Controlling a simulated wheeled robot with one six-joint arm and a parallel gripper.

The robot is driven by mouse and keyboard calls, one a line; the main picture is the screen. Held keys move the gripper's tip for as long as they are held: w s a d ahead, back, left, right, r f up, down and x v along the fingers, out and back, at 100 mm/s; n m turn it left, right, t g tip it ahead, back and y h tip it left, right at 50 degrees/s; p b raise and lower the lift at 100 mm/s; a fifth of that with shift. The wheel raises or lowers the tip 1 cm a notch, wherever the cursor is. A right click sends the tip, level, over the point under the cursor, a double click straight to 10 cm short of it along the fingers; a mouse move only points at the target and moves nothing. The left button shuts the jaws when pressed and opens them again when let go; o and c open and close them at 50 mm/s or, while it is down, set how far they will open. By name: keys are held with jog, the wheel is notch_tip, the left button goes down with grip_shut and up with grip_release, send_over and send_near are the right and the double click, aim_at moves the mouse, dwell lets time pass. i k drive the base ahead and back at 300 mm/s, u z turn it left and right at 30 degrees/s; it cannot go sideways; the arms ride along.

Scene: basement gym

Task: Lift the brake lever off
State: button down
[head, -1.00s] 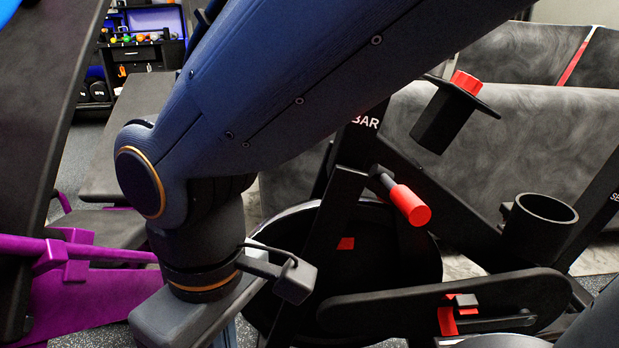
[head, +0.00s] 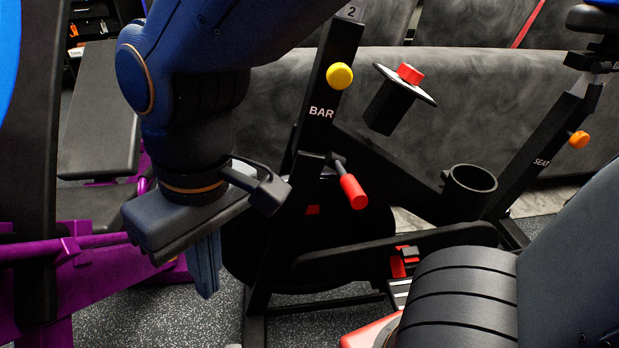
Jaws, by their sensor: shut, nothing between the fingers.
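The brake lever (head: 352,190) has a red grip on a short dark stem. It sticks out from the black frame of an exercise bike (head: 318,135), below the word BAR, and points down to the right. My gripper (head: 206,285) hangs to the left of the lever and lower in the picture, with its blue fingers pointing down. The fingers are together and hold nothing. The gripper is apart from the lever. The lever's root at the frame is small and dark.
A yellow knob (head: 340,76) sits above the lever. A tilted black piece with a red knob (head: 410,73) and a black cup holder (head: 469,184) are to its right. Purple gym equipment (head: 75,250) stands at the left. Speckled floor (head: 130,310) shows below my gripper.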

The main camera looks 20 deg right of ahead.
aim_at(355, 195)
jog(key=u, duration=0.15)
jog(key=k, duration=1.6)
jog(key=z, duration=0.6)
